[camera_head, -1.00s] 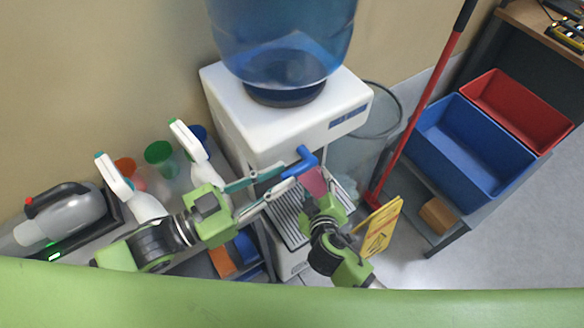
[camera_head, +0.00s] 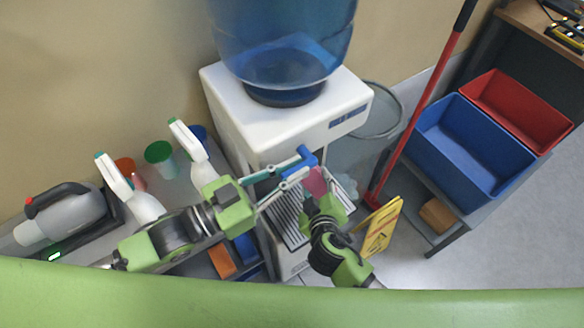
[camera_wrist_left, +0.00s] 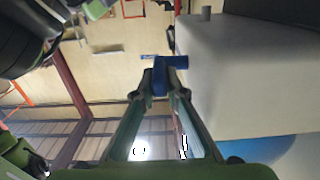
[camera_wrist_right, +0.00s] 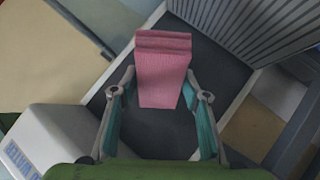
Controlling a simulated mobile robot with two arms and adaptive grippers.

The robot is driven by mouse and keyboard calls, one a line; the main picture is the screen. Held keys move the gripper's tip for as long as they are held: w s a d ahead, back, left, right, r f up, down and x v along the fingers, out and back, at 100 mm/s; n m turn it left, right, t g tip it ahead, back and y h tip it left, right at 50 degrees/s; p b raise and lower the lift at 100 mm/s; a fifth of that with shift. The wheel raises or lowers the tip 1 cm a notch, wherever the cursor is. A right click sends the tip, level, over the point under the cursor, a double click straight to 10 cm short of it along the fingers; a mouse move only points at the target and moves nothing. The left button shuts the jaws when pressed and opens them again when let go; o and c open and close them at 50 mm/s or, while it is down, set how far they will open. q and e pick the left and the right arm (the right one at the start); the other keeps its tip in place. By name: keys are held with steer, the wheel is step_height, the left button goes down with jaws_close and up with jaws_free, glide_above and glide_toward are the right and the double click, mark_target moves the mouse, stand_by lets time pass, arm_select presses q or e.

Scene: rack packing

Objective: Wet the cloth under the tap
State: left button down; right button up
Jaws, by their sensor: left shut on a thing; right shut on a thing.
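The pink cloth (camera_head: 314,182) hangs by the front of the white water dispenser (camera_head: 245,125), below the blue tap (camera_head: 304,154). My right gripper (camera_head: 322,201) is shut on the cloth. In the right wrist view the folded cloth (camera_wrist_right: 163,78) stands between the two fingers (camera_wrist_right: 160,95). My left gripper (camera_head: 300,168) is shut on the blue tap. In the left wrist view its fingertips (camera_wrist_left: 159,84) sit at either side of the blue tap (camera_wrist_left: 172,62). I cannot see whether water runs or whether the cloth is wet.
A slotted drip tray (camera_head: 286,218) lies below the tap. Spray bottles (camera_head: 140,203) and cups stand on the bench at left. A red-handled mop (camera_head: 418,120), a yellow floor sign (camera_head: 379,228), a blue bin (camera_head: 465,150) and a red bin (camera_head: 515,108) are at right.

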arm_select(q)
steer(key=shift+f+t+h, duration=0.45)
steer(key=shift+t+h, duration=0.35)
steer(key=shift+h, duration=0.1)
steer(key=c, duration=2.3)
jaws_free()
steer(key=shift+c, duration=0.2)
steer(key=shift+f, duration=0.1)
steer(key=v, duration=1.2)
